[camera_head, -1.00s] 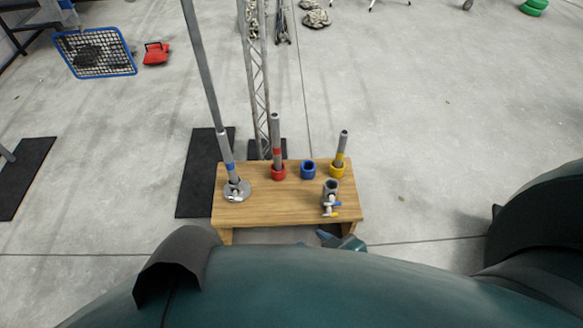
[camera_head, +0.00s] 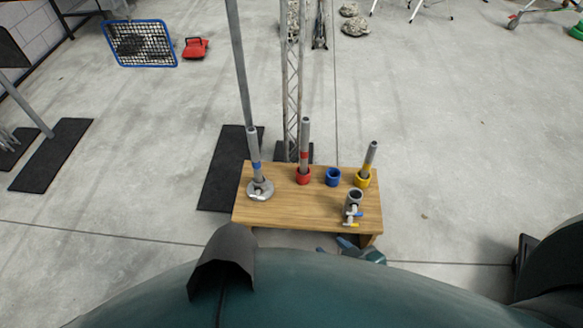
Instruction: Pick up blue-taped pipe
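The blue-taped pipe (camera_head: 254,148) is a grey tube with a blue band. It stands nearly upright in a round metal flange base (camera_head: 260,190) at the left end of a wooden bench (camera_head: 297,211). An empty blue ring holder (camera_head: 333,177) sits at the back of the bench. My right gripper (camera_head: 345,246) shows small and partly hidden at the bench's front right edge, well to the right of the pipe and apart from it. I cannot tell whether its fingers are open. My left gripper is not in view.
A red-taped pipe (camera_head: 305,138) stands in a red holder and a yellow-taped pipe (camera_head: 369,157) in a yellow one. A metal clamp with a cup (camera_head: 354,203) is at the bench's front right. A tall pole (camera_head: 239,62) and truss (camera_head: 292,85) rise behind. Open floor lies right.

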